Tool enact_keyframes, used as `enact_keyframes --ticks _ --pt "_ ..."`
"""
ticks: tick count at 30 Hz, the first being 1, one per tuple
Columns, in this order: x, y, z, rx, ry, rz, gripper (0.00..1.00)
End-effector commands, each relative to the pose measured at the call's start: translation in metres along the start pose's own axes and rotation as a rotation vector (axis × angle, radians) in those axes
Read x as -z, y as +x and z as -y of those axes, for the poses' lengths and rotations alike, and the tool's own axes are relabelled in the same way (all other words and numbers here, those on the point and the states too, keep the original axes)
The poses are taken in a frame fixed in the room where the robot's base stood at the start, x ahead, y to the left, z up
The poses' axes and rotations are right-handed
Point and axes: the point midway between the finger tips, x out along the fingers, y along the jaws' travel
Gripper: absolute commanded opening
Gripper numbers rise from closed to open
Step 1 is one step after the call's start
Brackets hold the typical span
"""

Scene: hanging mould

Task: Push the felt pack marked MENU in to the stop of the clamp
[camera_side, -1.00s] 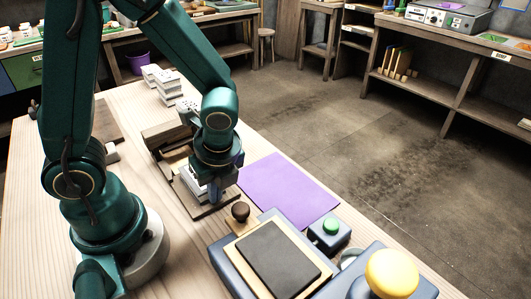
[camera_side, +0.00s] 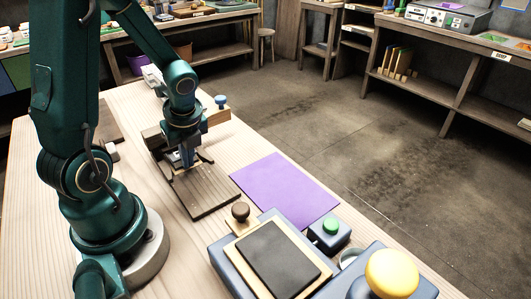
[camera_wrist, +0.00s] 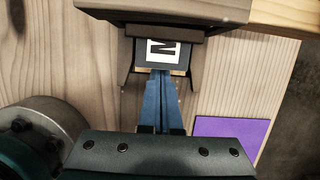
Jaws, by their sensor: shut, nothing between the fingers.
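The felt pack (camera_wrist: 176,66) is dark grey with a white label, and part of one black letter shows on it in the wrist view. The pack sits in the mouth of the clamp (camera_wrist: 165,12), between its two side arms; its far part is hidden under the clamp body. My gripper (camera_wrist: 161,76) is shut, with its blue fingertips at the near edge of the pack, seemingly touching it. In the side view my gripper (camera_side: 188,160) is low at the clamp, over the far end of a dark wooden board (camera_side: 208,192). The pack is mostly hidden there.
A purple sheet (camera_side: 287,188) lies right of the board. Nearer stand a brown knob (camera_side: 240,211), a black pad (camera_side: 275,260), a green button (camera_side: 331,225) and a yellow button (camera_side: 391,273). A wooden block with a blue knob (camera_side: 220,101) is behind my gripper.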

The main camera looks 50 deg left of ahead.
Motion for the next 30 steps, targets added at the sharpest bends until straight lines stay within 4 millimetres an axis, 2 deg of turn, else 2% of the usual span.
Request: enact_keyframes --ticks 14,23,24,30 --pt "0.003 -0.001 0.001 0.001 0.002 0.000 0.00" --pt "0.036 -0.011 0.001 0.003 0.010 0.000 0.00" --pt "0.041 -0.013 0.001 0.004 0.009 0.001 0.00" --pt "0.037 -0.047 0.002 0.011 -0.002 0.004 0.00"
